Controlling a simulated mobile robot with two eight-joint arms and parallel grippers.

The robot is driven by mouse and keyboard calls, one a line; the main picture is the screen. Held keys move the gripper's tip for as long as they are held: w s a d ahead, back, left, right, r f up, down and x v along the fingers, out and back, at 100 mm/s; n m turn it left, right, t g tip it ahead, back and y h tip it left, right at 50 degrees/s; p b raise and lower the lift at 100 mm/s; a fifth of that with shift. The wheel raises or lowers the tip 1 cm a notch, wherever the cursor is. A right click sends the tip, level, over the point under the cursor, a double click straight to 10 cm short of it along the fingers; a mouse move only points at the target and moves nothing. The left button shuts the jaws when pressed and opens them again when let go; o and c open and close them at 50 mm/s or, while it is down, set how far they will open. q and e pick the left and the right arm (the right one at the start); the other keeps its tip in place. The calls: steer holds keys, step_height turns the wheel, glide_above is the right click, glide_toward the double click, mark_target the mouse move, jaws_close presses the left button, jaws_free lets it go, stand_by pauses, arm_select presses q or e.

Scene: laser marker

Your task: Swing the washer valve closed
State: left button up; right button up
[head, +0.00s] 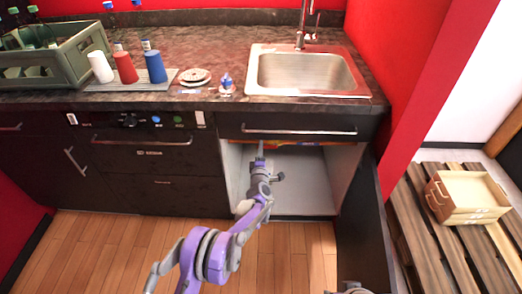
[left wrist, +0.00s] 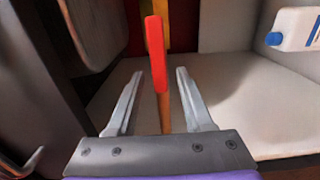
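A red lever (left wrist: 156,55), which looks like the washer valve's handle, stands upright in the left wrist view. A yellow-brown part shows behind its top and a brownish stem below it. My left gripper (left wrist: 157,100) is open, with its fingers to either side of the lever and a visible gap on both sides. I cannot tell how deep the lever sits between them. In the head view my left gripper (head: 261,153) reaches into the open cabinet under the sink. The valve is not clearly visible there.
The cabinet (head: 305,180) has pale inner walls, and its dark open door (head: 365,235) stands at the right. A white object with blue marks (left wrist: 298,25) is at the upper right of the wrist view. The sink (head: 305,72) is above; a wooden box (head: 465,197) sits on a pallet.

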arm_select(q)
jaws_close()
stand_by(1.2)
